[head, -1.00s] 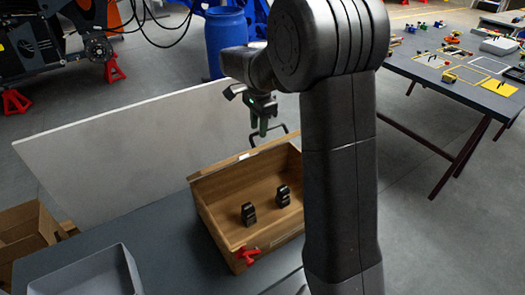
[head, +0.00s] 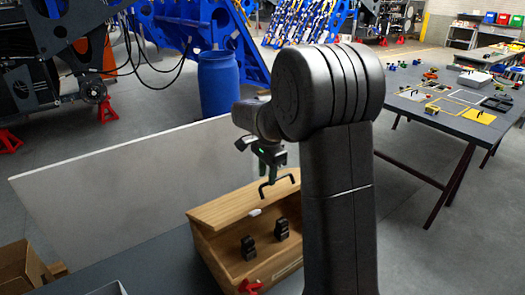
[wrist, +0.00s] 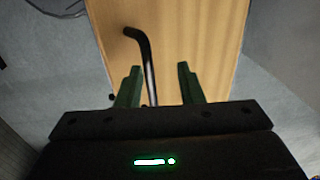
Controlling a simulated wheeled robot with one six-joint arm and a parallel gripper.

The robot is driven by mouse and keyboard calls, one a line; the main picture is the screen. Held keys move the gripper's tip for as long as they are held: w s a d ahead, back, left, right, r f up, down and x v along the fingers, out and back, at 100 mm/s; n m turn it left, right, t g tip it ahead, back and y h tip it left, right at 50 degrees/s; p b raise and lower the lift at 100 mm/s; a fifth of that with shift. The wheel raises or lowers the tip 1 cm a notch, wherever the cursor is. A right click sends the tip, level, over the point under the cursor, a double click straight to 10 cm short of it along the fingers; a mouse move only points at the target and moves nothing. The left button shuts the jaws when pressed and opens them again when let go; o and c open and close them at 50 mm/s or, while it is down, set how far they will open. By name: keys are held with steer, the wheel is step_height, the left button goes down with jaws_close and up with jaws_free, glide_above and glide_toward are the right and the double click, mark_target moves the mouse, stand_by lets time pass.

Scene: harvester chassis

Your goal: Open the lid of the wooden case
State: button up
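The wooden case (head: 222,252) stands on the dark bench with its interior partly visible. Its lid (head: 232,205) slants at the back, raised above the opening, with a small white patch on the near edge. A black bar handle (head: 284,181) is on the lid. My gripper (head: 268,180) is at the handle, above the lid. In the wrist view, the handle (wrist: 149,62) reaches between the spread fingers of my gripper (wrist: 160,82). Gaps show beside the bar, so the fingers look open. The lid (wrist: 195,45) fills the upper middle. Handle contact is unclear.
Two black objects (head: 281,229) (head: 248,248) stand inside the case. A red part (head: 250,287) is at its near corner. A pale panel (head: 120,180) stands behind. A blue barrel (head: 221,85) and a table (head: 430,125) are farther back. My arm covers the right side.

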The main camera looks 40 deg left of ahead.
steer(key=w+a+r+p, duration=0.1)
steer(key=a+r, duration=0.1)
steer(key=r, duration=0.5)
steer(key=a+r+p, duration=0.2)
steer(key=a+r, duration=0.1)
steer(key=r, duration=0.4)
steer(key=shift+w+a, duration=0.15)
steer(key=shift+w, duration=0.2)
stand_by(0.6)
steer(key=shift+r, duration=0.1)
stand_by(0.5)
